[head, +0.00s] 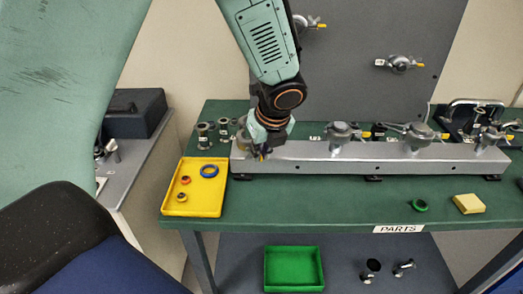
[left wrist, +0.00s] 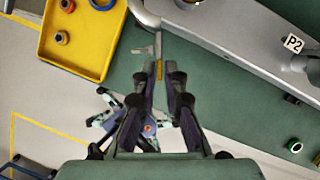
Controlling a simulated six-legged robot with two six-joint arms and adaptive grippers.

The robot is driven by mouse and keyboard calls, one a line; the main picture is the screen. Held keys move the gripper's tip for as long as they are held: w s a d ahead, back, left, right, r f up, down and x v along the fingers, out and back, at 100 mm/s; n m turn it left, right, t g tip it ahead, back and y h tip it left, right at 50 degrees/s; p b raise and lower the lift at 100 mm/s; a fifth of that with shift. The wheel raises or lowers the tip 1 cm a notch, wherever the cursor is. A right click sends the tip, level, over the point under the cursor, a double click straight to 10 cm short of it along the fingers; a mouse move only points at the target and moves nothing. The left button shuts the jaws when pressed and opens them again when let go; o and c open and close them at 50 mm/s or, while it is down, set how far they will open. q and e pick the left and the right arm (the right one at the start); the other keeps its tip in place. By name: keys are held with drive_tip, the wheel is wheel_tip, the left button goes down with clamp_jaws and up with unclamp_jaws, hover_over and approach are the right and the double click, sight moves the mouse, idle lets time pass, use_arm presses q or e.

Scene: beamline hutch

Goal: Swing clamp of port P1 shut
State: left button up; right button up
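The grey manifold bar (head: 375,157) lies along the green bench and carries a row of ports. The port at its left end, taken as P1 (head: 241,143), is mostly hidden by my left gripper (head: 262,153) in the head view. In the left wrist view, a grey clamp arm (left wrist: 143,12) comes in at the top, with a yellow lever tip (left wrist: 159,70) below it. My left gripper (left wrist: 162,73) has its fingers close together on either side of that tip. I cannot tell whether they press on it. My right gripper is not in view.
A yellow tray (head: 190,207) with several rings stands left of the bar. The port labelled P2 (head: 340,133) is to the right. A green ring (head: 419,205) and a yellow block (head: 468,204) lie on the bench front. A green tray (head: 293,268) sits below.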

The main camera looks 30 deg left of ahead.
use_arm(q)
clamp_jaws()
idle(0.4)
